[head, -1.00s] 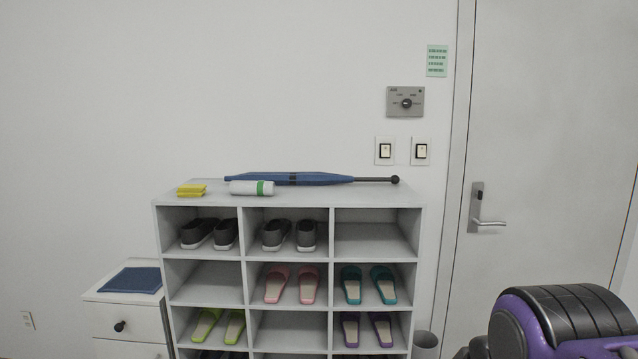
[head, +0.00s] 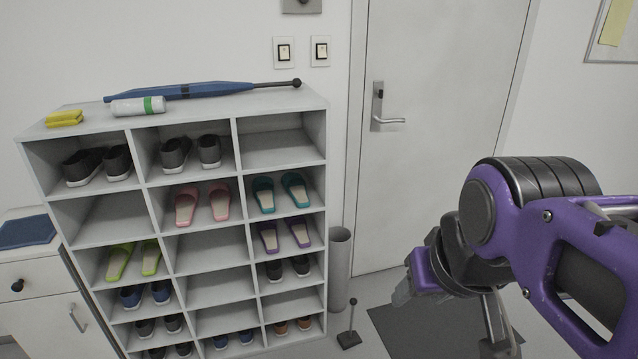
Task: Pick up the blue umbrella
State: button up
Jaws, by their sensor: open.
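The blue umbrella (head: 190,91) lies folded on top of the white shoe rack, near the wall. Its dark shaft and round knob end point right. A white bottle with a green band (head: 138,107) lies just in front of it and covers a small part of its lower edge. My arm is at the right of the head view, far from the umbrella. My gripper (head: 500,340) hangs low at its end, partly hidden by the arm, open and empty over the floor.
The shoe rack (head: 228,125) holds several pairs of shoes and slippers. Yellow cloths (head: 64,118) lie at its top left. A grey cylindrical bin (head: 340,268) and a small upright-handled object (head: 349,333) stand right of it. A white cabinet (head: 22,268) stands left. A door (head: 440,120) is behind.

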aim_at(214, 88)
jog(key=i+j+u, duration=0.15)
jog(key=i+j, duration=0.15)
jog(key=i, duration=0.2)
jog(key=i+j+u, duration=0.15)
jog(key=i, duration=0.4)
jog(key=j, duration=0.1)
